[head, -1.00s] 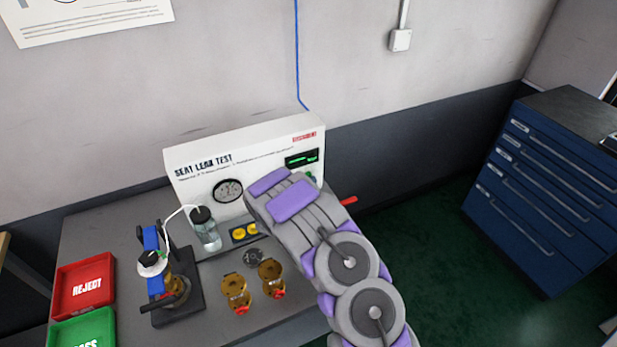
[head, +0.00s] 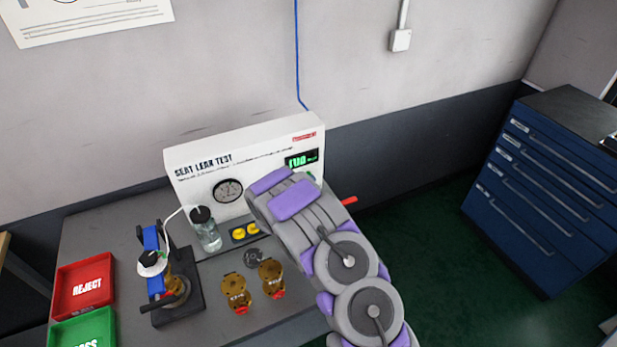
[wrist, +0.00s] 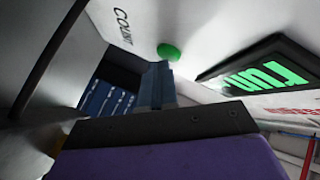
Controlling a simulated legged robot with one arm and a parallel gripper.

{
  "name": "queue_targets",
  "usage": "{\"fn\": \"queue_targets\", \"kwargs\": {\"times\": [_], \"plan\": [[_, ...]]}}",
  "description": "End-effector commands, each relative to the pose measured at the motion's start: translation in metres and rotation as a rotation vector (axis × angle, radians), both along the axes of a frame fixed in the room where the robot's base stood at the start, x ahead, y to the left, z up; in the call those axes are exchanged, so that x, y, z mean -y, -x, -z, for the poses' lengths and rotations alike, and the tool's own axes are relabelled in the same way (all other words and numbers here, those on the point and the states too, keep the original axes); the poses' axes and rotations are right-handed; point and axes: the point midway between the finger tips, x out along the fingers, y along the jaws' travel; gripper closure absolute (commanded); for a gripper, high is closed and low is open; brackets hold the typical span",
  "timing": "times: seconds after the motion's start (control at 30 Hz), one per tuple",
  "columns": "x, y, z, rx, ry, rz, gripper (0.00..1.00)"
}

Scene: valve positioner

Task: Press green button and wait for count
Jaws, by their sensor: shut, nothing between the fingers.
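The green button (wrist: 169,51) sits on the white panel under the word COUNT in the wrist view. My gripper (wrist: 160,70) is shut and empty, with its tips right at the lower edge of the button; I cannot tell whether they touch it. The display (wrist: 262,72) beside it shows green letters that read "run"; it also shows in the head view (head: 302,160). The white seat leak test box (head: 190,177) stands at the back of the bench. My arm hides most of the button area in the head view.
A clamp fixture (head: 165,275) with a valve and a water bottle (head: 207,232) stand left of my arm. Two brass valves (head: 236,292) lie in front. Red reject (head: 85,287) and green trays (head: 85,335) sit at the left. A blue drawer cabinet (head: 545,190) stands at right.

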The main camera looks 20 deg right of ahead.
Motion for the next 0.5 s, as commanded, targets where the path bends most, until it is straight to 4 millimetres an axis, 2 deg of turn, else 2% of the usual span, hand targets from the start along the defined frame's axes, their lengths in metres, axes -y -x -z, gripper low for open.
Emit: {"fn": "queue_targets", "kwargs": {"times": [0.27, 0.5], "plan": [[-0.0005, 0.0001, 0.0, 0.0, 0.001, -0.002, 1.0], [-0.0008, 0.0087, 0.0004, -0.003, 0.001, -0.003, 1.0]]}}
